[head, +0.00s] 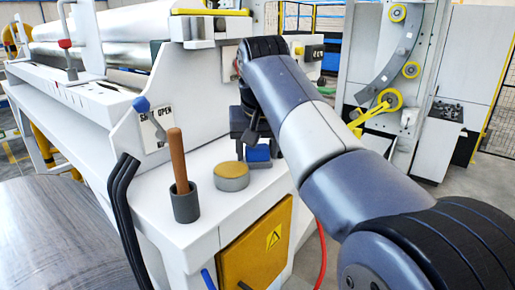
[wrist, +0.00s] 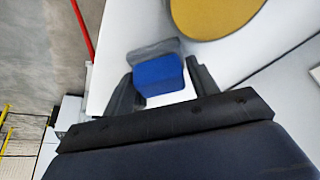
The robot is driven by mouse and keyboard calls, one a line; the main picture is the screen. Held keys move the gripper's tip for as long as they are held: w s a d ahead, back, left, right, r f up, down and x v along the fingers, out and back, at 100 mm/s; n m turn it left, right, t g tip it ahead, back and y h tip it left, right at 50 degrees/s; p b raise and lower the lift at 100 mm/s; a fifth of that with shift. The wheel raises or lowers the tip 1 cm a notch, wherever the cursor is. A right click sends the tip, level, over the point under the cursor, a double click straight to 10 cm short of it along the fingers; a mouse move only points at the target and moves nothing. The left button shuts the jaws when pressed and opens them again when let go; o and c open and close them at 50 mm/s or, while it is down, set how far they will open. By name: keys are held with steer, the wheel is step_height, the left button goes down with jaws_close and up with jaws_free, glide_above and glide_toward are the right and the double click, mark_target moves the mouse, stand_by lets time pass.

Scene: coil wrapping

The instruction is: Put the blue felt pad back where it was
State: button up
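The blue felt pad (head: 258,153) is a small block above the white machine ledge, behind the round grey piece with a yellow top. The pad's underside is hidden.
The round yellow-topped piece (head: 231,174) stands close to the pad. A grey cup (head: 185,204) with a wooden handle (head: 177,158) stands to its left. A lever panel (head: 152,122) rises at the left. A red hose (head: 321,255) hangs beside the ledge.

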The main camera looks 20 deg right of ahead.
steer(key=o, duration=0.4)
steer(key=p+v, duration=0.1)
steer(key=v, duration=1.1)
steer(key=shift+r, duration=0.2)
steer(key=shift+w, duration=0.1)
